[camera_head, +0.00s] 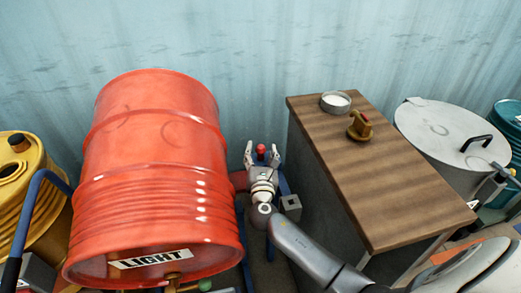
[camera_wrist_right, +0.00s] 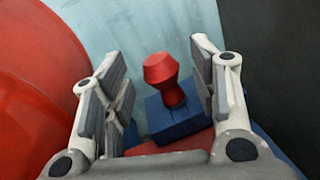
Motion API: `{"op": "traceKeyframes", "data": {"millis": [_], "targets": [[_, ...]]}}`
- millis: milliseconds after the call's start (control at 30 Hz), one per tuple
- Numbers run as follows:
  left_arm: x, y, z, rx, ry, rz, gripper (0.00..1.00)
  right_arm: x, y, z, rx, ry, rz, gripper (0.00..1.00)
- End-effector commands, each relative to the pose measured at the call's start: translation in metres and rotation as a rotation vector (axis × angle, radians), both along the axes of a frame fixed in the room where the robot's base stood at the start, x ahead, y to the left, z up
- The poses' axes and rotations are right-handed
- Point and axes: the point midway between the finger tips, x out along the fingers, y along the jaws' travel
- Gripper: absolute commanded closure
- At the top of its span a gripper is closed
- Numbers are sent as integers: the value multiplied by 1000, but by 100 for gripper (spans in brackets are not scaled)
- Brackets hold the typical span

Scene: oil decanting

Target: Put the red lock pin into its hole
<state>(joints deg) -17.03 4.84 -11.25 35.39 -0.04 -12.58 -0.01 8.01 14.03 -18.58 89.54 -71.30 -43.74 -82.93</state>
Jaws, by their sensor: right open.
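The red lock pin (camera_wrist_right: 163,78) stands in the top of a blue block (camera_wrist_right: 180,122) in the right wrist view, its knob showing above the block. The knob also shows small in the head view (camera_head: 261,149). My right gripper (camera_wrist_right: 158,70) is open, with one finger on each side of the pin and gaps between. In the head view my right gripper (camera_head: 261,157) is beside the red drum. How deep the pin sits is hard to tell. My left gripper is not in view.
A large red drum (camera_head: 150,215) marked LIGHT lies on its side left of the gripper. A wooden-topped cabinet (camera_head: 390,190) stands to the right, bearing a brass tap (camera_head: 360,126) and a round dish (camera_head: 335,102). The gap between drum and cabinet is narrow.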

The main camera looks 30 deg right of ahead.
Motion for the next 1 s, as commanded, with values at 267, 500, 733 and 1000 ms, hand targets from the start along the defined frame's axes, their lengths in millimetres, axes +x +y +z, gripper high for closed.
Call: {"op": "traceKeyframes", "data": {"millis": [267, 500, 733, 1000], "targets": [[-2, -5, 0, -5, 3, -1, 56, -39, 19, -1, 2, 1, 2, 46], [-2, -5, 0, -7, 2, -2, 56, -53, 25, 0, 0, 0, 0, 46], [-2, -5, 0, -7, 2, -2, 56, -53, 26, 0, 0, 0, 0, 46], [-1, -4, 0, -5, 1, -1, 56, -53, 25, 0, 0, 0, 0, 46]]}}
